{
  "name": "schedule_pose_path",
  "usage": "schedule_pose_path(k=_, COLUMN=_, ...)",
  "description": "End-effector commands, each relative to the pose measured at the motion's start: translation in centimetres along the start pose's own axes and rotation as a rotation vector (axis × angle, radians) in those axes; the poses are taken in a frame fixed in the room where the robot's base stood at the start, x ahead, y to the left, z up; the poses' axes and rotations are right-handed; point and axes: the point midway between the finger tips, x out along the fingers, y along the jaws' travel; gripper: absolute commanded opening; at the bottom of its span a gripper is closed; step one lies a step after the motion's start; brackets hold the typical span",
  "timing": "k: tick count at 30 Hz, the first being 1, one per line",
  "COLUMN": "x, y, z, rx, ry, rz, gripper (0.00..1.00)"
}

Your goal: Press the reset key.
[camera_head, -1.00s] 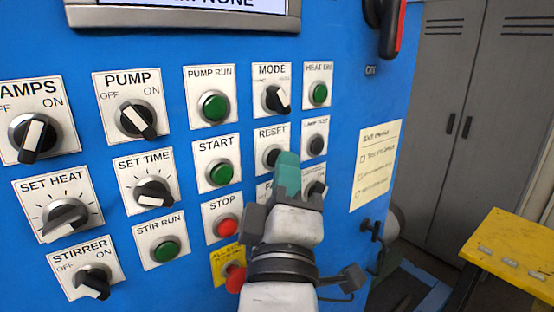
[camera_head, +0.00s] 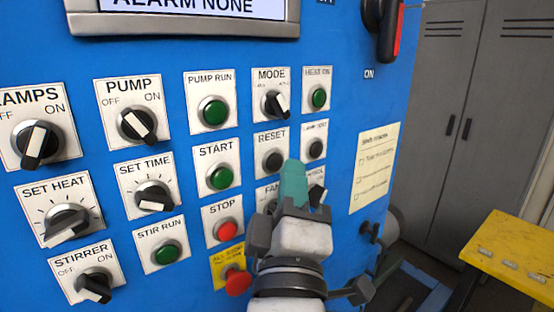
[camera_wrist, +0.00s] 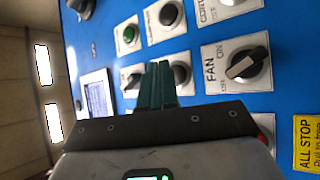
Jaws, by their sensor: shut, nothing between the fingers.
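The reset key (camera_head: 274,160) is a round black button on a white plate marked RESET, on the blue panel. It is in plain sight in the head view. My gripper (camera_head: 293,172) is shut and empty, its teal fingers pointing at the panel, with their tips just right of and a little below the key. In the wrist view the shut fingers (camera_wrist: 158,85) partly cover the dark reset key (camera_wrist: 181,76). I cannot tell how far the tips are from the panel; no contact is visible.
Close neighbours are the LAMP TEST button (camera_head: 314,148), the FAN knob (camera_wrist: 247,66), mostly hidden in the head view, and the red STOP button (camera_head: 228,231). The display (camera_head: 185,8) reads ALARM NONE. A yellow table (camera_head: 515,255) stands at the right.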

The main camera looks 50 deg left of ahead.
Motion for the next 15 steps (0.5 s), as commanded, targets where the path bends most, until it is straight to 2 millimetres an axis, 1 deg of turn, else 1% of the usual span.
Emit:
schedule_pose_path(k=11, x=-0.2, y=0.21, z=0.12, rx=0.0, ry=0.0, rz=0.0, gripper=0.0)
schedule_pose_path(k=15, x=-0.86, y=0.82, z=0.69, rx=-0.003, ry=-0.001, rz=0.0, gripper=0.0)
